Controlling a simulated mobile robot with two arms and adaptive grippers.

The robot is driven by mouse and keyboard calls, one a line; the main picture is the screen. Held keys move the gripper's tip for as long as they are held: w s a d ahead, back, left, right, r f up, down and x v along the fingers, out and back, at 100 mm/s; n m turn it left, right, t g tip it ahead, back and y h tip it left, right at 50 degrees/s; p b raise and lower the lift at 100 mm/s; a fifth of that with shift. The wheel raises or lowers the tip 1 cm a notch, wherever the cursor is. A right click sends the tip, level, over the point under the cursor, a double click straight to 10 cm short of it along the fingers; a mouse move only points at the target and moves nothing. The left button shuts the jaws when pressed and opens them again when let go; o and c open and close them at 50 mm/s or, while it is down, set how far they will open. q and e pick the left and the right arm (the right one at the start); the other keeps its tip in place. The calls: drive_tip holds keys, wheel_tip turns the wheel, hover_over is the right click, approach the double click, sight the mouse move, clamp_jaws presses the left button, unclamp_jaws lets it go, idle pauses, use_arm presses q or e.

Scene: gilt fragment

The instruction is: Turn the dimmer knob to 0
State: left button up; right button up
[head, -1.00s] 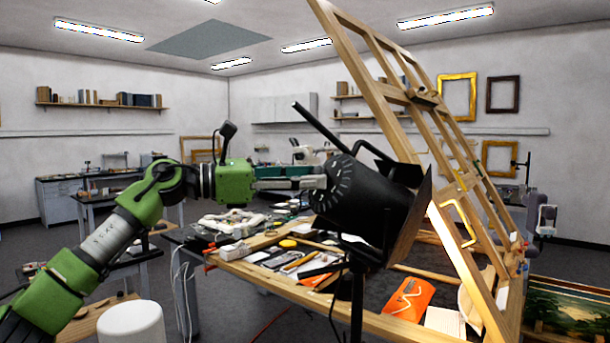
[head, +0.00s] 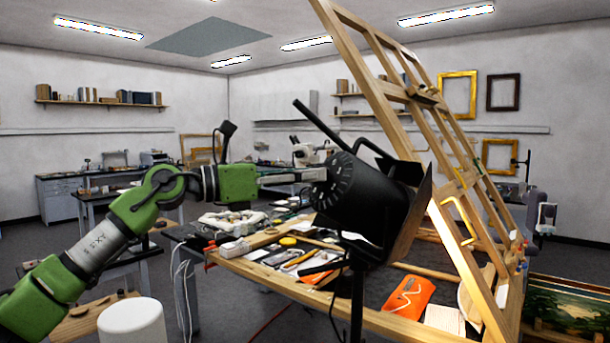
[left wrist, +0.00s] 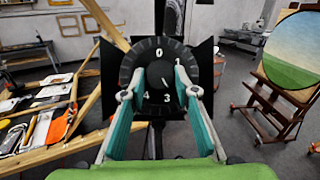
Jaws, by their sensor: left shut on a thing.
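The dimmer knob (left wrist: 160,72) is a dark round knob on the back of a black lamp (head: 365,205). A ring of white numbers (left wrist: 158,52) surrounds it in the left wrist view, with 0 at the top, 1 upper right, 3 at the bottom and 4 lower left. A small white mark on the knob points down and slightly right, near 3. My left gripper (head: 308,177) reaches the back of the lamp from the left, its teal fingers shut on the knob from both sides. The right finger hides part of the dial. My right gripper is not in view.
A wooden workbench (head: 270,277) with tools stands below the lamp. A tall slanted wooden frame (head: 372,85) rises just behind and right of the lamp. A white cylindrical stool (head: 133,322) stands at the lower left. An easel with a landscape painting (left wrist: 292,50) shows at right in the wrist view.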

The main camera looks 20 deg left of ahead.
use_arm(q)
drive_tip(key=n+t+y, duration=0.1)
drive_tip(key=n, duration=0.2)
drive_tip(key=shift+s+d, duration=0.1)
drive_tip(key=shift+s, duration=0.05)
drive_tip(key=n+y, duration=0.1)
drive_tip(key=n+t+b, duration=0.1)
drive_tip(key=n, duration=0.1)
drive_tip(key=shift+s+d+f+y, duration=0.1)
drive_tip(key=shift+d+y, duration=0.05)
drive_tip(key=shift+y, duration=0.25)
drive_tip(key=shift+w+d+r+n+g+y+p, duration=0.25)
drive_tip(key=shift+n+g+y, duration=1)
drive_tip(key=shift+n, duration=2.9)
drive_tip(key=shift+s+d+r+n+g+y, duration=0.1)
drive_tip(key=shift+r+n+g+y, duration=0.55)
drive_tip(key=shift+n+y, duration=2.25)
drive_tip(key=shift+w+d+r+n+g+y+p, duration=0.2)
drive_tip(key=shift+n+g, duration=1)
drive_tip(key=shift+n, duration=4.15)
drive_tip(key=shift+s, duration=0.1)
